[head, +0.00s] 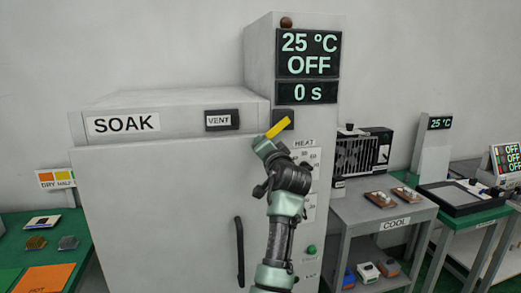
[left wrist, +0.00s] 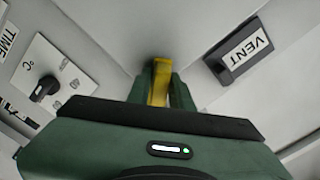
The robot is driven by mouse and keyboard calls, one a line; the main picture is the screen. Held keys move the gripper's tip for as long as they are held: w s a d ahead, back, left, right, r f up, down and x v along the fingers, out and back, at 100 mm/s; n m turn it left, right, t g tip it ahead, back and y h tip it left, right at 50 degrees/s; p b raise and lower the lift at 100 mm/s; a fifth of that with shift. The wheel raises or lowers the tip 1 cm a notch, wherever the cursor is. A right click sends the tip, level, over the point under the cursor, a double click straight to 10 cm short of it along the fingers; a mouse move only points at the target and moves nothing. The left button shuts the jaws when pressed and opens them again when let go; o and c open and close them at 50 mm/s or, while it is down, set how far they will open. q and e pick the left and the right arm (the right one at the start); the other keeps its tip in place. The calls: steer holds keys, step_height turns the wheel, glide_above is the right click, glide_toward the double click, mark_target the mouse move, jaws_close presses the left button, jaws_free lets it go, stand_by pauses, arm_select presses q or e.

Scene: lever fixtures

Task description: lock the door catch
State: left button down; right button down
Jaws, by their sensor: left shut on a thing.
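The door catch is a yellow lever (head: 279,127) on a dark mount (head: 287,115) at the upper right of the oven marked SOAK. The lever slants down and left from the mount in the head view. My left gripper (head: 267,141) is at the lever's lower left end. In the left wrist view the yellow lever (left wrist: 161,78) stands between the fingers of my left gripper (left wrist: 160,96), which is shut on it. The fingers and gripper body hide part of the lever there. The oven door (head: 165,210) looks closed. My right gripper is not in view.
A black door handle (head: 239,252) is below left of my arm. A VENT tab (head: 221,120) lies left of the catch, and the HEAT panel (head: 305,158) with knobs lies right. A COOL table (head: 345,207) stands further right. A green table (head: 70,255) is at left.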

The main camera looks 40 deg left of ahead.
arm_select(q)
steer(key=shift+w+d+f+n, duration=0.1)
steer(key=shift+w+f+n, duration=0.05)
steer(key=shift+f+n, duration=0.15)
steer(key=c, duration=1.4)
jaws_free()
steer(key=shift+o, duration=0.2)
steer(key=shift+r, duration=0.1)
steer(key=b+v, duration=0.2)
steer(key=v, duration=0.6)
